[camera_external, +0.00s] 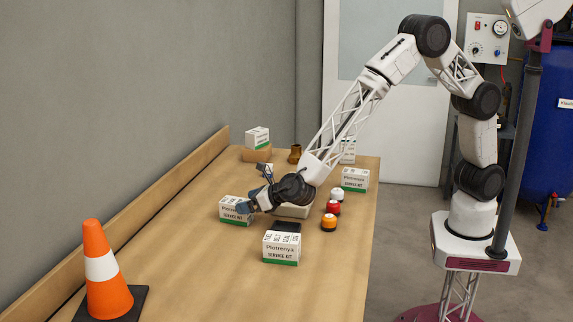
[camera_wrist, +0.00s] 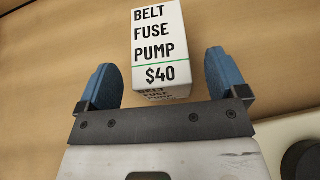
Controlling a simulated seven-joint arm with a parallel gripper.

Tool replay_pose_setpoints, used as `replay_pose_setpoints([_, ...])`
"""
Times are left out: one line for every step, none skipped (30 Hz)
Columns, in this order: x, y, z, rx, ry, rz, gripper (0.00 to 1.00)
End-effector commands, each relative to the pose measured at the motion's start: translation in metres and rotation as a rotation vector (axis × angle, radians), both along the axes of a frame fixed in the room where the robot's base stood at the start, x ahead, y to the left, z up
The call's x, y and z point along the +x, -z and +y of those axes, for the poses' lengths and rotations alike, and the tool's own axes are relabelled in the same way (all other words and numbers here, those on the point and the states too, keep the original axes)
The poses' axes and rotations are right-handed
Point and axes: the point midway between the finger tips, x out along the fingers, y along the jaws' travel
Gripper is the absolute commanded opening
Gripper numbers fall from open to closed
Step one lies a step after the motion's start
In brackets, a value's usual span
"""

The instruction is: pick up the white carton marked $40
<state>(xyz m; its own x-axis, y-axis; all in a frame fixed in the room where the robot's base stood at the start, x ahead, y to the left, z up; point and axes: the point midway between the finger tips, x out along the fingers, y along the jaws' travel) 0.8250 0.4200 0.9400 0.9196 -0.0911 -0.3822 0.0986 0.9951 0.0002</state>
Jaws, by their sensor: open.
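The white carton marked $40 (camera_wrist: 158,45) is at the top middle of the wrist view, with "BELT FUSE PUMP" on its face. My gripper (camera_wrist: 160,66) is open, with one blue finger on each side of the carton's near part. Gaps show between the fingers and the carton, and nothing is gripped. In the external view, my gripper (camera_external: 256,189) is low over the table at a white carton with a green band (camera_external: 232,212), which appears to be the same one. A finger partly covers its right side, and its price is not readable there.
Other white cartons stand at the front (camera_external: 281,248), right (camera_external: 355,179) and back on a brown block (camera_external: 257,137). A traffic cone (camera_external: 98,265) stands front left. A wooden ledge (camera_external: 160,185) edges the table's left side.

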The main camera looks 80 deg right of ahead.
Motion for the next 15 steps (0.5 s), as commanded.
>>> replay_pose_setpoints([0.005, 0.002, -0.001, 0.0, 0.001, 0.0, 0.92])
replay_pose_setpoints([0.007, 0.003, -0.001, 0.0, 0.001, 0.0, 0.92])
replay_pose_setpoints([0.011, 0.005, -0.002, 0.0, 0.001, 0.0, 0.92])
replay_pose_setpoints([0.013, 0.007, -0.002, 0.0, 0.001, 0.001, 0.92])
replay_pose_setpoints([0.016, 0.008, -0.002, -0.001, 0.001, 0.001, 0.92])
replay_pose_setpoints([0.019, 0.01, -0.002, 0.0, 0.001, 0.001, 0.92])
replay_pose_setpoints([0.021, 0.01, -0.003, 0.0, 0.0, 0.001, 0.92])
replay_pose_setpoints([0.024, 0.011, -0.003, 0.0, 0.0, 0.001, 0.92])
replay_pose_setpoints([0.026, 0.012, -0.003, 0.0, 0.0, 0.001, 0.92])
replay_pose_setpoints([0.028, 0.012, -0.003, 0.0, 0.0, 0.001, 0.92])
replay_pose_setpoints([0.03, 0.013, -0.003, 0.0, 0.0, 0.001, 0.92])
replay_pose_setpoints([0.031, 0.014, -0.003, 0.0, 0.0, 0.001, 0.92])
replay_pose_setpoints([0.032, 0.014, -0.004, 0.0, 0.0, 0.001, 0.92])
replay_pose_setpoints([0.033, 0.014, -0.004, 0.0, 0.0, 0.001, 0.92])
replay_pose_setpoints([0.033, 0.015, -0.004, 0.0, 0.0, 0.001, 0.92])
